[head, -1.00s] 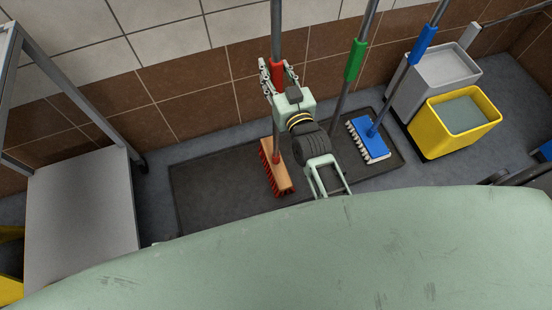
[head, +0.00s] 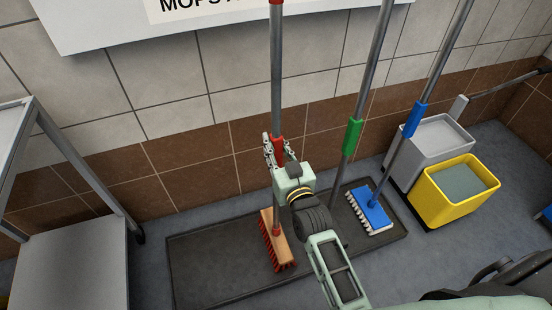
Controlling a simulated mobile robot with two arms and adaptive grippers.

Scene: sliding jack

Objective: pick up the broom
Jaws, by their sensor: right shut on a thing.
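The broom (head: 276,240) has a wooden head with red bristles, a grey pole and a red grip sleeve. It stands upright with its head over the dark mat (head: 205,268), by the tiled wall. I cannot tell whether the bristles touch the mat. My right gripper (head: 278,150) is shut on the broom's pole at the red sleeve. The gripper body hides part of the pole below it. My left gripper is not in view.
A green-sleeved pole (head: 353,135) and a blue mop (head: 371,209) lean to the right. A yellow bucket (head: 447,202) and grey bucket (head: 433,140) stand further right. A metal table (head: 70,265) stands at left. A sign (head: 110,30) hangs above.

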